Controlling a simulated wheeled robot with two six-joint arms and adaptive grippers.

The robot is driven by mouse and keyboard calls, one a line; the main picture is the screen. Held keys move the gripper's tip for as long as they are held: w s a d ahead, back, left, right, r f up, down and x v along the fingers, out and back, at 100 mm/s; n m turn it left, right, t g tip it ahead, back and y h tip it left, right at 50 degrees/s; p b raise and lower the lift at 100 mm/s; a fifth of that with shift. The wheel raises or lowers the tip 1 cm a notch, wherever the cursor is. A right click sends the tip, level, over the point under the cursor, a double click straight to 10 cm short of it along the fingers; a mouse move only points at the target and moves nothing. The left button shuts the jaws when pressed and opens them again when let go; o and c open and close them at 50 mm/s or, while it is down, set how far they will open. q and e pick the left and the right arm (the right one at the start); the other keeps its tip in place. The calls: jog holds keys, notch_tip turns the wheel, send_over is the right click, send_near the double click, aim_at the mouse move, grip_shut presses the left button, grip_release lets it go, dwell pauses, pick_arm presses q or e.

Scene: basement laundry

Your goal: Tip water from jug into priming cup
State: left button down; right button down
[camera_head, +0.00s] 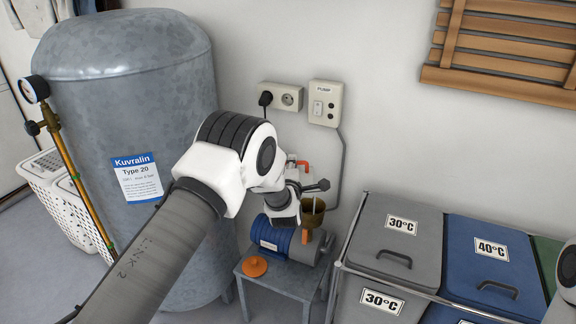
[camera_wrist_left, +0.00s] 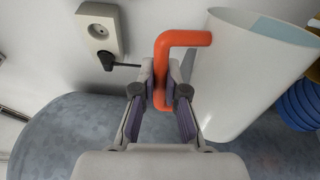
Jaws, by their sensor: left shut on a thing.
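My left gripper (camera_wrist_left: 161,95) is shut on the orange-red handle of the white jug (camera_wrist_left: 235,75). In the head view my wrist hides most of the jug, and the red handle (camera_head: 303,163) shows behind it. The jug is tipped over, its mouth toward the right in the head view, with pale blue water (camera_wrist_left: 285,32) at the mouth. The brass-coloured priming cup (camera_head: 313,213) is on the blue pump (camera_head: 285,242), below the jug. A thin pale streak shows at the cup; I cannot tell surely whether it is water. My right gripper is out of view.
The pump stands on a small grey table (camera_head: 285,285) with an orange cap (camera_head: 255,266). A large grey tank (camera_head: 130,80) is at left, lidded laundry bins (camera_head: 400,240) at right. Sockets (camera_head: 281,97) and a pump switch box (camera_head: 326,103) are on the wall behind.

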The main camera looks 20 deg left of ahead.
pick_arm(q)
jog(key=shift+w+d+r+m, duration=0.2)
jog(key=shift+d+r+m, duration=0.05)
jog(key=shift+d+m, duration=0.35)
jog(key=shift+w+d+r+m, duration=0.25)
jog(key=shift+d+m, duration=0.25)
jog(key=shift+d, duration=0.2)
